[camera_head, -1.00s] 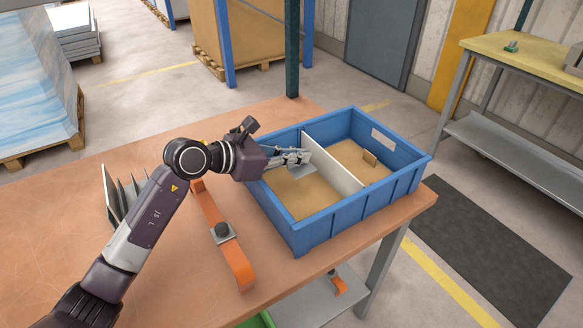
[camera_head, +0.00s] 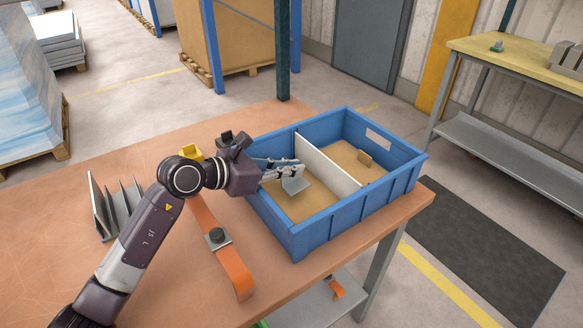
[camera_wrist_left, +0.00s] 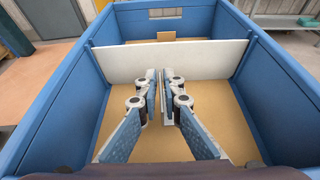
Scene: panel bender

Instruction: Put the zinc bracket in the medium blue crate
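The blue crate (camera_head: 319,228) stands on the table, split by a white divider (camera_head: 330,162) into a near-left and a far-right compartment. My left gripper (camera_head: 284,169) is over the near-left compartment, its fingers close together on the grey zinc bracket (camera_head: 295,186). The bracket hangs inside the walls; whether it touches the brown floor I cannot tell. In the left wrist view, the fingers (camera_wrist_left: 161,95) point at the divider (camera_wrist_left: 169,62) with a thin plate edge between them, and the crate wall (camera_wrist_left: 48,110) shows on both sides. My right gripper is out of view.
An orange strip (camera_head: 231,265) with a black knob lies left of the crate. Grey upright metal plates (camera_head: 117,208) stand at the table's left. The table (camera_head: 50,235) is clear at front left.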

